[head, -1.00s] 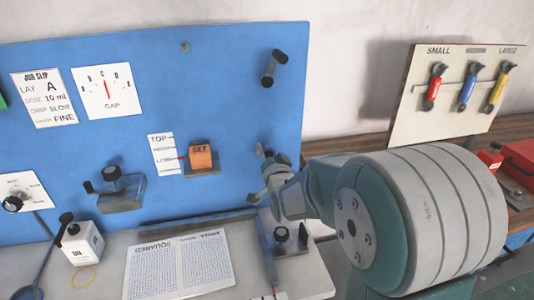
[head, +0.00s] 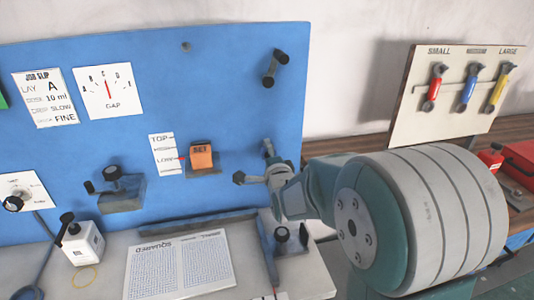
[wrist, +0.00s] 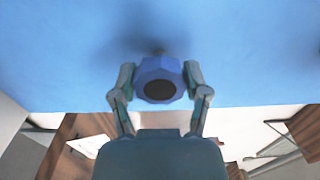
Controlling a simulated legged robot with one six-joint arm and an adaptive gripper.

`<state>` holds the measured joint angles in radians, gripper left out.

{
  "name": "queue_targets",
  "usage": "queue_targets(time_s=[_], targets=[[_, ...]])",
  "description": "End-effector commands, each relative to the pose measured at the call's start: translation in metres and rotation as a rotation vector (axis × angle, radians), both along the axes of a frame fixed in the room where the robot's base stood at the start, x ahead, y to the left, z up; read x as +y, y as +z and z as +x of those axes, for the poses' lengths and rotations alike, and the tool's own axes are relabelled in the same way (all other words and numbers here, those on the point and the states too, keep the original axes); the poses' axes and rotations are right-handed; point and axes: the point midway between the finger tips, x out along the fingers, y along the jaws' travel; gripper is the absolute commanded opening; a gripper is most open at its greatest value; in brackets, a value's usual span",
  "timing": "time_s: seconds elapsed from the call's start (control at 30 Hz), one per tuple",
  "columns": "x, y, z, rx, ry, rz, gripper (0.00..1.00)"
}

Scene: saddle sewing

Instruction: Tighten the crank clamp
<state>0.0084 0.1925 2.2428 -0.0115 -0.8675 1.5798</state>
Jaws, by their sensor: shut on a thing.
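My gripper (wrist: 160,82) is shut on a blue faceted knob (wrist: 171,64) with a dark round centre, one finger on each side, in front of the blue board. In the head view my gripper (head: 258,169) is at the lower right of the board, and the knob between its fingers is hard to make out there. A dark crank handle (head: 275,68) is on the board higher up. Another dark crank with a knob (head: 113,174) sits on a grey block (head: 124,195) to the left. I cannot tell which part is the crank clamp.
A gauge card marked GAP (head: 108,90) and a job slip (head: 42,98) hang on the board. An orange SET block (head: 201,157) sits beside a level scale (head: 164,155). Colored-handled tools hang on a rack (head: 420,115).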

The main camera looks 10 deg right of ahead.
Motion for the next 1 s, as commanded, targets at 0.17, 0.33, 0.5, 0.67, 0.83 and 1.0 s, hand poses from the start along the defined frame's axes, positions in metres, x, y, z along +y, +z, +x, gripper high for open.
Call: queue_targets(time_s=[0.17,0.33,0.5,0.67,0.83,1.0], targets=[[-0.0013,-0.0028,-0.0003,0.007,-0.003,0.110,0.13],[-0.0016,-0.0035,-0.0005,0.008,-0.003,0.180,0.13],[-0.0018,-0.0041,-0.0006,0.010,-0.003,0.217,0.13],[-0.0020,-0.0047,-0.0008,0.011,-0.004,0.228,0.13],[-0.0023,-0.0054,-0.0009,0.013,-0.004,0.229,0.13],[-0.0024,-0.0060,-0.0011,0.015,-0.004,0.228,0.74]])
